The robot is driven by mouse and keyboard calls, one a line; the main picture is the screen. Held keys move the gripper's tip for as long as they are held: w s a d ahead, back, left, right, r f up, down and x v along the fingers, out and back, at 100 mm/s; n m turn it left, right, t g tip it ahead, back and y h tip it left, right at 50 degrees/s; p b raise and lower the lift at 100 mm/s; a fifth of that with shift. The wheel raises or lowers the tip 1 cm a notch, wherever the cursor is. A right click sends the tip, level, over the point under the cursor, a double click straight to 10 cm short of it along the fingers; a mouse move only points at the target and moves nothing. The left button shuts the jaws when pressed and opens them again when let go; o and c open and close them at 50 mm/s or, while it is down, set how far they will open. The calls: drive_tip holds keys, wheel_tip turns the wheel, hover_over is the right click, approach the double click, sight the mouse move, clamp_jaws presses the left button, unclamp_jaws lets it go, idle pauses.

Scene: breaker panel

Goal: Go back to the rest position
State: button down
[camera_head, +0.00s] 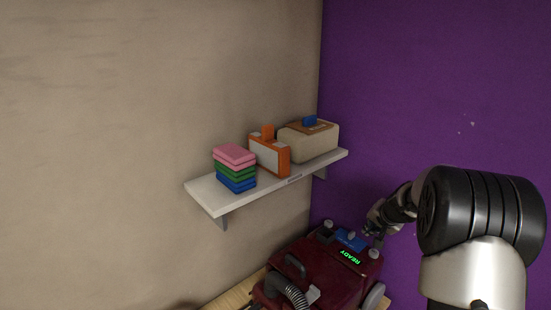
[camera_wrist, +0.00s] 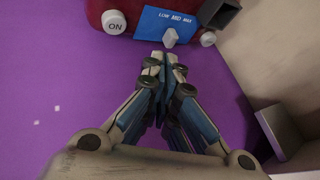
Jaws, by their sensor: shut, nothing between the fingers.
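I cannot tell whether the tips touch the lever. In the head view my gripper (camera_head: 372,228) reaches in from the right to the back of a dark red machine (camera_head: 318,272). The machine has a green READY display (camera_head: 350,258) and a grey hose (camera_head: 288,290). A white ON button (camera_wrist: 114,21) sits left of the blue panel in the wrist view.
A purple wall (camera_head: 420,90) stands behind my arm. The space above the shelf is clear.

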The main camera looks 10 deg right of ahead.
drive_tip(key=s+a+r+n+g+y+b, duration=0.1)
drive_tip(key=s+a+r+n, duration=0.2)
drive_tip(key=s+a+r, duration=0.55)
drive_tip(key=s+a+r+n+y+b, duration=0.1)
drive_tip(key=s+a+r+n+b, duration=0.15)
drive_tip(key=s+a, duration=0.65)
drive_tip(key=s+a+f+n, duration=0.1)
drive_tip(key=s+a, duration=0.2)
drive_tip(key=s, duration=0.4)
drive_tip(key=s+a+f+n+g+b, duration=0.1)
drive_tip(key=s+a+n, duration=0.1)
drive_tip(key=s, duration=0.5)
drive_tip(key=s+a+f+n+h, duration=0.1)
drive_tip(key=s+a+n, duration=0.1)
drive_tip(key=s+a, duration=0.2)
drive_tip(key=s, duration=0.3)
drive_tip(key=shift+s+a+f+g, duration=0.2)
drive_tip(key=shift+a+f+g, duration=0.15)
drive_tip(key=shift+a+g, duration=0.05)
